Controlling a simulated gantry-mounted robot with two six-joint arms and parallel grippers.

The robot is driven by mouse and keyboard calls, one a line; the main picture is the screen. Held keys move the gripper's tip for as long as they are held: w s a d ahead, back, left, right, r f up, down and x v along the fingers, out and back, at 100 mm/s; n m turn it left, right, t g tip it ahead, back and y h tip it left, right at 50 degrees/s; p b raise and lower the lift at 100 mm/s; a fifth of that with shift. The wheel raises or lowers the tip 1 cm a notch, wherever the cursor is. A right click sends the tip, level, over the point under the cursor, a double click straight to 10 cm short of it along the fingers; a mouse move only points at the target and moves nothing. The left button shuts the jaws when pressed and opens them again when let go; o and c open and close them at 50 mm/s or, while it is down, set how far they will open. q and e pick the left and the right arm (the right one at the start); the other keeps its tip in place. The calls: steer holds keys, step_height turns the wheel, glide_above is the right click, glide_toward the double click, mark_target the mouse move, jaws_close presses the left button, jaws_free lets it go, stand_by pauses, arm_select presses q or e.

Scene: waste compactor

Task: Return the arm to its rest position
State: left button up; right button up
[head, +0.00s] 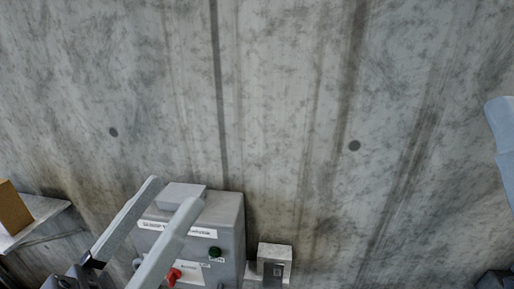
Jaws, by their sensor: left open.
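My left gripper (171,192) is at the lower left of the head view. Its two long grey fingers point up and stand well apart, with nothing held between them. The fingers show in front of a grey control box (229,232) with white labels, a red knob (174,276) and a green button (215,252). They cover part of the box's front. I cannot tell whether they touch it.
A small grey box (276,252) sits just right of the control box. A light shelf (45,210) at the left edge bears a brown box (13,208).

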arm_select(q)
steer(key=s+a+r+n+t+y, duration=0.35)
steer(key=a+r+t+y, duration=0.3)
steer(key=r+y, duration=0.35)
step_height(320, 180, up, 15)
steer(key=p, duration=1.5)
steer(key=shift+a+y, duration=0.3)
steer(key=shift+a, duration=0.1)
